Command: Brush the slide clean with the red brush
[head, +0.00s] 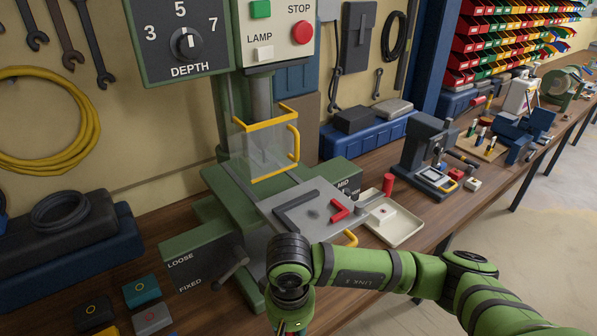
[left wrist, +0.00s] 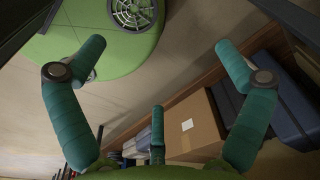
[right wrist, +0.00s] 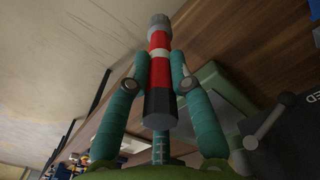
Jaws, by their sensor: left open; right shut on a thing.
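A green press stands on the bench in the head view. Its flat grey plate (head: 275,207), which looks like the slide, carries a dark angled bar (head: 297,207), a red angled piece (head: 338,213) and small dark marks. In the right wrist view my right gripper (right wrist: 160,66) is shut on a red cylinder with white and black bands (right wrist: 158,91) and a grey tip; no bristles are discernible. In the head view my right wrist is in front of the press, with its fingers cut off below. My left gripper (left wrist: 160,48) is open and empty over the floor.
A yellow-framed clear guard (head: 268,150) hangs above the plate. A white tray (head: 404,236) holding a white block is to its right, with a red cylinder (head: 388,184) behind. A lever (head: 230,278) projects at front. A cardboard box (left wrist: 195,122) is below my left gripper.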

